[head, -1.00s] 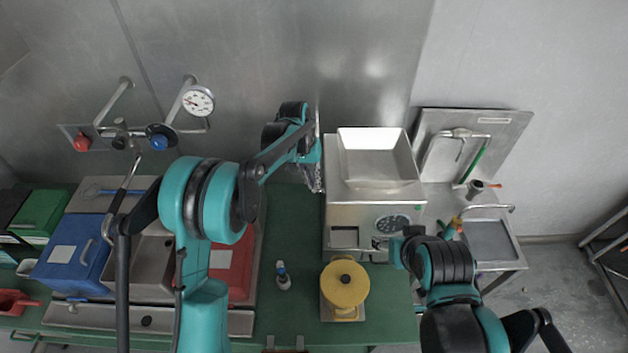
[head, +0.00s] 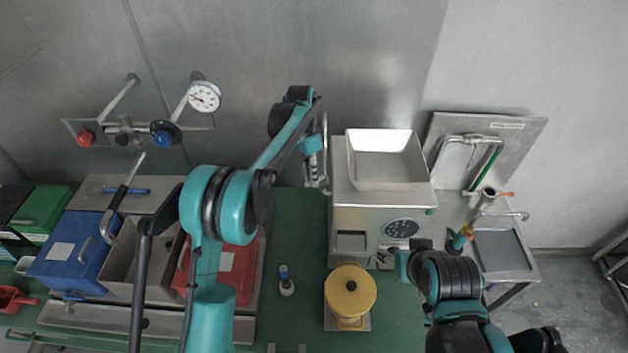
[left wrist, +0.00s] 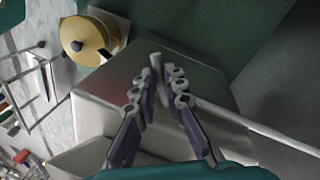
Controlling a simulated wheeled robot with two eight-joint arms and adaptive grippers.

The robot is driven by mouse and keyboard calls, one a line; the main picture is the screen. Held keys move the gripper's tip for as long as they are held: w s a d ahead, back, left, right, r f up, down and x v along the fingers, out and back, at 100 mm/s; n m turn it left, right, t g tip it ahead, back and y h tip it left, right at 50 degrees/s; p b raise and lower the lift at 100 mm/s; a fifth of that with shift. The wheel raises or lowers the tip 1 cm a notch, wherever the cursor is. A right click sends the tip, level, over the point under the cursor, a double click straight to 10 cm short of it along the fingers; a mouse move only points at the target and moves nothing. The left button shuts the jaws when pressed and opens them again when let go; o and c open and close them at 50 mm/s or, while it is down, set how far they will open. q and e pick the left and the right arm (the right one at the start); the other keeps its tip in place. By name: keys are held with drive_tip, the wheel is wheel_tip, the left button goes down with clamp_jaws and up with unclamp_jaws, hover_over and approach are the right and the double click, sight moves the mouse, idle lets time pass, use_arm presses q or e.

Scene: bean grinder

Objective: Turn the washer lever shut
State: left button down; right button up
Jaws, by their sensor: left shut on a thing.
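The grinder (head: 383,208) is a steel box with a square hopper on top and a round dial on its front. My left gripper (head: 318,180) is beside the grinder's left side in the head view. In the left wrist view its fingers (left wrist: 163,72) close on a short grey rod (left wrist: 157,67), which seems to be the lever; its far end and mount are hidden. The steel casing (left wrist: 190,80) lies behind the fingers. My right gripper (head: 392,260) is by the grinder's lower front right; its fingers are too small to read.
A yellow lidded pot (head: 350,290) stands in front of the grinder, with a small bottle (head: 286,281) to its left. A sink (head: 503,250) with a green-handled pipe (head: 487,166) is at the right. Blue (head: 75,256) and red (head: 232,270) boxes stand at the left.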

use_arm(q)
drive_tip(key=shift+w+a+r+m+y, duration=0.15)
drive_tip(key=shift+w+m, duration=0.3)
drive_tip(key=shift+m, duration=0.65)
drive_tip(key=shift+w+f+m+y, duration=0.1)
drive_tip(key=shift+w+m+y, duration=0.25)
drive_tip(key=shift+m, duration=0.75)
drive_tip(key=shift+w+a+r+m+y, duration=0.1)
drive_tip(key=shift+w+m, duration=0.4)
drive_tip(key=shift+m, duration=0.6)
drive_tip(key=c, duration=1.9)
unclamp_jaws()
drive_tip(key=shift+o, duration=0.2)
wheel_tip(320, 180, up, 7)
drive_tip(key=w, duration=0.1)
drive_tip(key=shift+w+r, duration=0.15)
drive_tip(key=shift+w, duration=0.1)
